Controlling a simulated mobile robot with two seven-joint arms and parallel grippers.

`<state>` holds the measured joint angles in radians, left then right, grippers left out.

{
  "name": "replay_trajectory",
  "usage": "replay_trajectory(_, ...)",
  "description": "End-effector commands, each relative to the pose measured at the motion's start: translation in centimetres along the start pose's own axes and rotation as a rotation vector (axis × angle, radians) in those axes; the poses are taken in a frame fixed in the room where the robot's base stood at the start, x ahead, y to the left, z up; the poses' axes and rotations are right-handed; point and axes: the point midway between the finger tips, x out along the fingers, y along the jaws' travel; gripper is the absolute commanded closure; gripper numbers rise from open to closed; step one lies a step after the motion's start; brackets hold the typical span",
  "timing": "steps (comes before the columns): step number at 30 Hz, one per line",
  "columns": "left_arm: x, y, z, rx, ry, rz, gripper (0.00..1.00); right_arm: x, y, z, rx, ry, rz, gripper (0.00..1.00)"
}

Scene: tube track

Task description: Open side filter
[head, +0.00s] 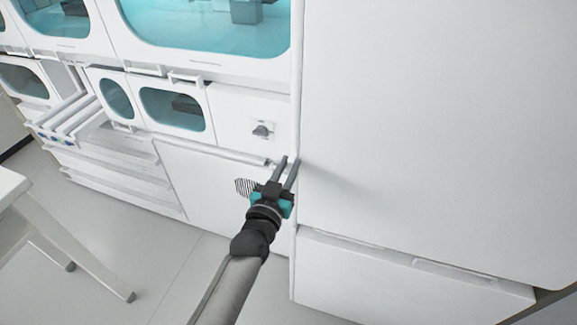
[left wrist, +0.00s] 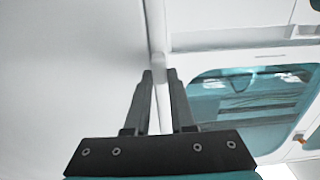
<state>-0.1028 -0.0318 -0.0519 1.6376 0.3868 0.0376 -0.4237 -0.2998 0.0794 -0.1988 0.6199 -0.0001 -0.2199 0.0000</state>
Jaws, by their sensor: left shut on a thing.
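My left gripper (head: 287,168) is at the upper right corner of a low white panel (head: 200,185) with a striped vent grille (head: 245,187). Its two dark fingers are close together, on either side of a thin white edge. In the left wrist view the fingers (left wrist: 160,78) stand on both sides of this narrow white edge (left wrist: 158,100). I cannot tell for sure whether the edge belongs to the vented panel or to the upright seam beside it. The panel appears closed, flush with the cabinet front. My right gripper is not in view.
A tall white cabinet wall (head: 430,120) rises close on the right. A dark knob (head: 263,130) and windowed doors (head: 172,110) are above the panel. Open drawers (head: 75,120) project at the left. A white table (head: 50,220) stands front left; the floor (head: 160,255) between is clear.

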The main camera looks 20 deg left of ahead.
Motion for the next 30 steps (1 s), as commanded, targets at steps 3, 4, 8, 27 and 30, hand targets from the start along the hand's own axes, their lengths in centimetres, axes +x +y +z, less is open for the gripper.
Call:
replay_trajectory(3, -0.2, 0.0, 0.0, 0.001, -0.001, 0.000, 1.00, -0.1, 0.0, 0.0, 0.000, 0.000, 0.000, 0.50)
replay_trajectory(4, -0.3, 0.0, 0.0, 0.001, -0.001, 0.000, 1.00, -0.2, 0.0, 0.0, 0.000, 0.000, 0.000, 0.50)
replay_trajectory(8, -1.7, 0.0, -0.1, 0.002, -0.004, 0.000, 1.00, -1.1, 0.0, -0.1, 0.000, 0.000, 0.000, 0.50)
replay_trajectory(27, -14.4, 0.0, -0.1, 0.000, -0.003, 0.001, 1.00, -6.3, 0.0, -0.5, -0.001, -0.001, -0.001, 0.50)
replay_trajectory(30, -15.2, 0.0, -0.1, 0.000, -0.001, 0.001, 1.00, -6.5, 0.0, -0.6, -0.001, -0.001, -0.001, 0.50)
